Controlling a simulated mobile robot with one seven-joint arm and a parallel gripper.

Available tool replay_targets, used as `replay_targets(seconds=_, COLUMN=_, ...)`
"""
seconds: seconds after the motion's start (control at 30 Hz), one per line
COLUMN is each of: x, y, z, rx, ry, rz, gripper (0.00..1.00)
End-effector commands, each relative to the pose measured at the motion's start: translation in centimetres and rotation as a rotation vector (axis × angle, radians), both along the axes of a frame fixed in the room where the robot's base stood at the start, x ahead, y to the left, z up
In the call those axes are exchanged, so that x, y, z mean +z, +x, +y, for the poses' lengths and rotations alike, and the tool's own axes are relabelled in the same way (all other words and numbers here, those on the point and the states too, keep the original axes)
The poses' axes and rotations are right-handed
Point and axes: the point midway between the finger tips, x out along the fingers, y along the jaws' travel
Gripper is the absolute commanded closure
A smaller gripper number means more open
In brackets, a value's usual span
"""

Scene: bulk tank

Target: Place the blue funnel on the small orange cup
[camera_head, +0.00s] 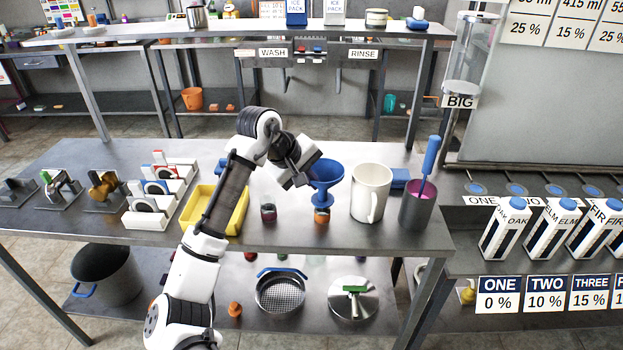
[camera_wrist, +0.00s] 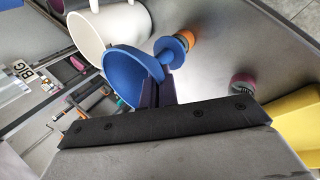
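The blue funnel (camera_head: 326,176) is upright, wide mouth up, directly above the small orange cup (camera_head: 321,217) on the table. Its spout end meets the cup's top in the head view; I cannot tell how far it goes in. My gripper (camera_head: 305,180) is at the funnel's left side. In the wrist view, the dark fingers (camera_wrist: 160,92) are close together on the side of the funnel (camera_wrist: 133,72), below its bowl. The orange cup (camera_wrist: 188,39) shows at the spout's end, its top partly hidden by the funnel's round flange.
A white mug (camera_head: 371,192) stands close to the right of the funnel, then a purple-rimmed dark cup (camera_head: 416,212) holding a blue-handled tool.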

Motion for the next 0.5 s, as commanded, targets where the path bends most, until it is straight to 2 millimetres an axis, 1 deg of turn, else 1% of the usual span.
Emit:
replay_targets(seconds=0.23, x=-0.30, y=0.00, z=-0.04, rx=-0.001, ry=0.000, rz=0.001, gripper=1.00)
replay_targets(seconds=0.3, x=-0.23, y=0.00, z=-0.01, rx=0.000, ry=0.000, rz=0.000, gripper=0.90)
replay_targets(seconds=0.4, x=-0.23, y=0.00, z=-0.01, rx=0.000, ry=0.000, rz=0.000, gripper=0.77)
replay_targets(seconds=0.5, x=-0.23, y=0.00, z=-0.01, rx=0.000, ry=0.000, rz=0.000, gripper=0.77)
